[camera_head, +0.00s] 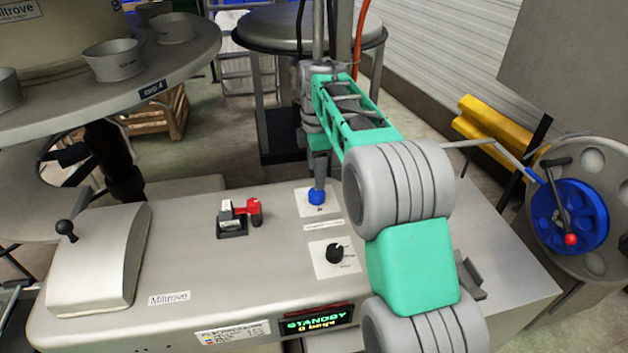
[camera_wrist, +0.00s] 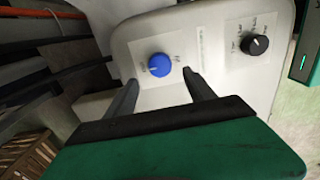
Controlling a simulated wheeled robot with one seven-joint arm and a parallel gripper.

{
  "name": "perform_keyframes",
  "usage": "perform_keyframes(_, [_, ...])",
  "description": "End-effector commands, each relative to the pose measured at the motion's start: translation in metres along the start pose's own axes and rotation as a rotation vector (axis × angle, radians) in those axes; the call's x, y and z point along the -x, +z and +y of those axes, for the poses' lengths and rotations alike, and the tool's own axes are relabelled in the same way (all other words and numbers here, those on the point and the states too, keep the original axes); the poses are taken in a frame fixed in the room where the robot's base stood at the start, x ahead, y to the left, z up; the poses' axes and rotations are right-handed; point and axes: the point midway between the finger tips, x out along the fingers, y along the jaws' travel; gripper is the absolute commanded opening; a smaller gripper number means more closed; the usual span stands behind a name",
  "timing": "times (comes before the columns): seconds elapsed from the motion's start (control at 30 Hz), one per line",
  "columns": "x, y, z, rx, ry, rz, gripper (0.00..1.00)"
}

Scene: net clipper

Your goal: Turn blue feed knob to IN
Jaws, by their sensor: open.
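The blue feed knob (camera_head: 317,197) sits on a white label plate near the back edge of the grey console (camera_head: 200,285). In the wrist view the blue knob (camera_wrist: 159,66) shows whole, with a pale pointer line on its face; the small lettering beside it is too blurred to read. My gripper (camera_head: 318,180) is above the knob in the head view. In the wrist view my gripper (camera_wrist: 156,80) is open, with one dark finger to each side below the knob and nothing between them. I cannot tell whether a finger touches the knob.
A black knob (camera_head: 336,253) is in front of the blue one. A red-handled switch (camera_head: 240,212) is to the left, and a display (camera_head: 316,319) reading STANDBY is on the front edge. A black-knobbed lever (camera_head: 66,230) is at far left. A blue wheel (camera_head: 568,218) stands at right.

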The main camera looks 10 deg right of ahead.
Motion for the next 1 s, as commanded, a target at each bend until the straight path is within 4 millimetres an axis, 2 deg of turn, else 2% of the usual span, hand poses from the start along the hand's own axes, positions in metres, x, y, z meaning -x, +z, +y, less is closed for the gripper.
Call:
perform_keyframes(0.13, [-0.030,0.002,-0.002,-0.004,-0.004,0.000,0.63])
perform_keyframes(0.3, [-0.056,0.001,-0.001,-0.004,-0.001,0.000,0.63])
perform_keyframes(0.63, [-0.063,-0.002,0.000,-0.001,0.002,0.000,0.62])
perform_keyframes(1.0, [-0.063,-0.001,0.000,-0.001,0.002,0.000,0.32])
